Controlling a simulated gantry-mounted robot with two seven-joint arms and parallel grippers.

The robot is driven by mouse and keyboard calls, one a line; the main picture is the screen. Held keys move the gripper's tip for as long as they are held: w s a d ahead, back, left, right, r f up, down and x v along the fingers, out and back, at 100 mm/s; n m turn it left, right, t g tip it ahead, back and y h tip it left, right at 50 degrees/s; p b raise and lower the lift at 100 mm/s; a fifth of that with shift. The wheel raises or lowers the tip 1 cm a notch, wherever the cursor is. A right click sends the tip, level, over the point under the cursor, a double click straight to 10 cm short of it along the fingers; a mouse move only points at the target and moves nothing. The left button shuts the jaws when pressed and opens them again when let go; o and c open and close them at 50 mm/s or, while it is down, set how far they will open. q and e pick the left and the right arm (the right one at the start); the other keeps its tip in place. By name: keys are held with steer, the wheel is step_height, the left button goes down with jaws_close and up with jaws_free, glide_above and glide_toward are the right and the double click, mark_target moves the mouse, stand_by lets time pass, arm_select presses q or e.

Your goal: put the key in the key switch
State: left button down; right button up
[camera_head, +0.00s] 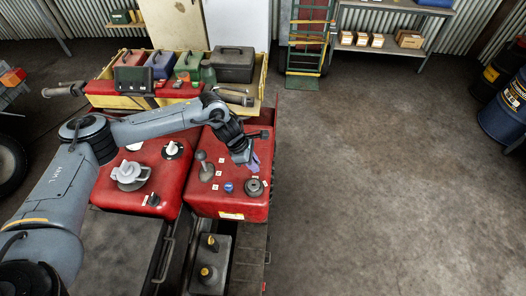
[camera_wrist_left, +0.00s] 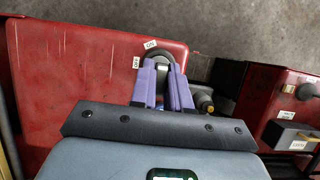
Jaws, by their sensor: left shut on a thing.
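My left gripper (camera_head: 252,165) reaches over the right red panel (camera_head: 216,166) from the left, its purple fingers pointing down. In the left wrist view the fingers (camera_wrist_left: 168,84) are close together and shut on a small dark thing (camera_wrist_left: 162,73), which I take to be the key; the fingers hide most of it. A dark round fitting with labels around it, apparently the key switch (camera_head: 254,187), sits near the panel's right front corner. It also shows in the left wrist view (camera_wrist_left: 160,48), just beyond the fingertips, by the ON and OFF labels. I cannot tell whether key and switch touch. My right gripper is out of view.
On the same panel are a grey lever (camera_head: 205,172) and a blue button (camera_head: 228,187). The left red panel (camera_head: 112,180) carries a grey knob (camera_head: 129,175). A yellow tray (camera_head: 101,99) with boxes stands behind. Open floor (camera_head: 370,180) lies to the right.

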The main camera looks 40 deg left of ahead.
arm_select(q)
steer(key=shift+s+f, duration=0.25)
steer(key=shift+f, duration=0.05)
steer(key=f+b, duration=0.1)
steer(key=f, duration=0.1)
steer(key=f+b, duration=0.1)
steer(key=f, duration=0.1)
steer(key=f+b, duration=0.2)
steer(key=shift+s+d, duration=0.1)
steer(key=shift+s, duration=0.15)
stand_by(0.7)
steer(key=shift+f, duration=0.35)
steer(key=shift+f+b, duration=0.1)
steer(key=shift+b, duration=0.2)
